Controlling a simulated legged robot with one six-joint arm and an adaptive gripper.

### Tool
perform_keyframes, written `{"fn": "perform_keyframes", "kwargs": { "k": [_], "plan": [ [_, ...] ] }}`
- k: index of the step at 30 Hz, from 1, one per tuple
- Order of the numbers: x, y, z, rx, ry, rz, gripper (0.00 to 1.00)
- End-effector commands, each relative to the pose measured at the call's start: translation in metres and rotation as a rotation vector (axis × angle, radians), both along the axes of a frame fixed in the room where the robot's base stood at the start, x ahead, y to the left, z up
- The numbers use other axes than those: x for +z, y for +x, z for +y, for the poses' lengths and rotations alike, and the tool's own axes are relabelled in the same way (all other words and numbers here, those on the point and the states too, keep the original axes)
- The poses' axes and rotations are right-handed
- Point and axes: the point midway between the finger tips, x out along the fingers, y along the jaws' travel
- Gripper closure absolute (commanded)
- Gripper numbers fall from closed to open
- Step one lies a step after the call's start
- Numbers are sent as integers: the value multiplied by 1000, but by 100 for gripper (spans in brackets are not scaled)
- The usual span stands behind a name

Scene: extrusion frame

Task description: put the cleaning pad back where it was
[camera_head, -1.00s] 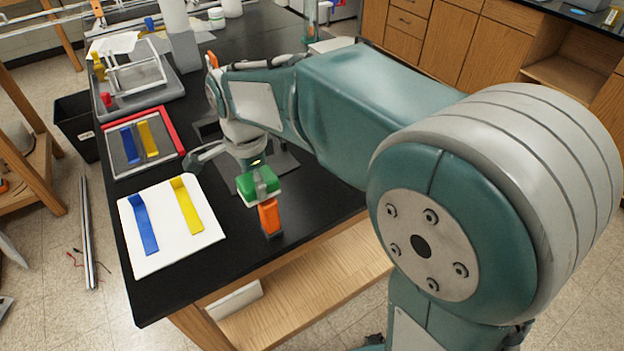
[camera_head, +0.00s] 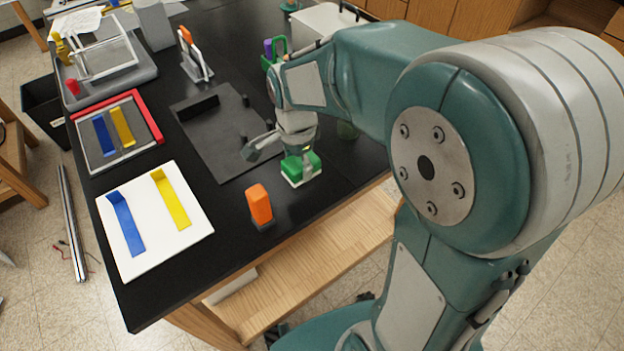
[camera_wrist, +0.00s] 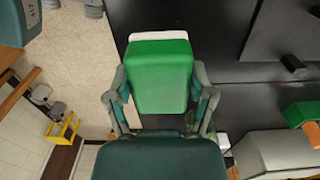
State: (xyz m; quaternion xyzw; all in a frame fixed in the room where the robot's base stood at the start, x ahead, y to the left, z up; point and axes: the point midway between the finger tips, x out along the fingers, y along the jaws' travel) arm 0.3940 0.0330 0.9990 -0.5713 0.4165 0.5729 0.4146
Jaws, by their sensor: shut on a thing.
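The cleaning pad (camera_head: 301,169) is a green block with a white underside, near the table's front edge in the head view. My gripper (camera_head: 298,151) is shut on it from above. In the wrist view the pad (camera_wrist: 158,75) fills the space between the two fingers of my gripper (camera_wrist: 160,95), with its white layer showing along the far edge. The pad looks to be at or just above the black table; I cannot tell whether it touches.
An orange block with a dark base (camera_head: 259,204) stands left of the pad. A dark plate with short pegs (camera_head: 222,152) lies behind. A white board with blue and yellow strips (camera_head: 190,245) and a red-edged tray (camera_head: 157,122) lie left. The table's front edge is close.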

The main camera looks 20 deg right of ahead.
Motion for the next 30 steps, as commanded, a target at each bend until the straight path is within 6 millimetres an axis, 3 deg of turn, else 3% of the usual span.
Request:
{"fn": "perform_keyframes", "kwargs": {
  "k": [3, 10, 15, 26, 27, 29, 30],
  "plan": [
    [-17, -3, -14, -3, 0, 1, 74],
    [-36, -5, -30, -2, 0, 3, 74],
    [-61, -5, -28, 1, 0, 2, 74],
    [-66, -4, -28, 0, 0, -1, 74],
    [-66, -4, -28, 0, 0, -1, 25],
    [-66, -4, -28, 0, 1, -2, 0],
    [-66, -4, -28, 0, 0, -1, 0]
  ]
}}
